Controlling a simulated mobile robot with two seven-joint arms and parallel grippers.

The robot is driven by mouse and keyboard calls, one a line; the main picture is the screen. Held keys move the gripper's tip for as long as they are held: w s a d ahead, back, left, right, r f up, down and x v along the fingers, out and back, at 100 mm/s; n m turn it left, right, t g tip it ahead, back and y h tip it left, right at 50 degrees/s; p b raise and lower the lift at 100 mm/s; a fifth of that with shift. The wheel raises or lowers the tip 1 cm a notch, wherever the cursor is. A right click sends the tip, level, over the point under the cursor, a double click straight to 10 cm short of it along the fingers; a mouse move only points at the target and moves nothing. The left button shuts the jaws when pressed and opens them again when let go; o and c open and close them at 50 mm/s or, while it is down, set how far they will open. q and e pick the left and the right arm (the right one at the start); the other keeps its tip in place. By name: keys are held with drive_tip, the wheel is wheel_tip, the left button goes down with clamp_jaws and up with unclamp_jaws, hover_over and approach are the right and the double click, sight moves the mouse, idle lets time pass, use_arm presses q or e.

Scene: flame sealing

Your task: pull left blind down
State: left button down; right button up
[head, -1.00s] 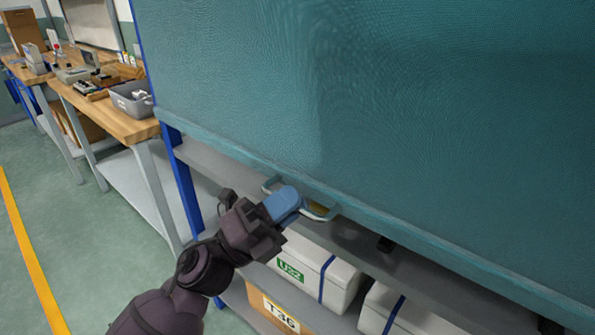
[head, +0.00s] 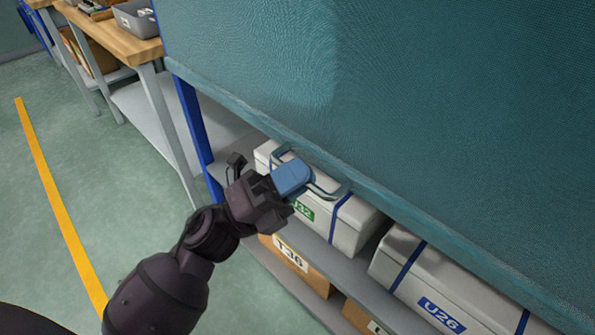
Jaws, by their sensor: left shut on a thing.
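The teal blind (head: 430,110) hangs across the front of a shelf rack and fills the right of the head view. Its bottom bar runs slanting down to the right. My left gripper (head: 292,178), with blue fingertips, is shut on this handle from the front left. The fingers hide the middle of the handle. My right gripper is not in view.
Below the blind, white boxes with blue straps (head: 425,280) and cardboard boxes (head: 297,262) sit on the rack's shelves. A blue post (head: 192,120) stands at the rack's left. A wooden workbench (head: 135,45) is at upper left. The green floor by the yellow line (head: 60,205) is clear.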

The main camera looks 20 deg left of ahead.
use_arm(q)
drive_tip(key=c, duration=1.5)
unclamp_jaws()
drive_tip(key=shift+f, duration=0.35)
drive_tip(key=shift+r, duration=0.1)
drive_tip(key=v, duration=1.1)
drive_tip(key=shift+r, duration=0.1)
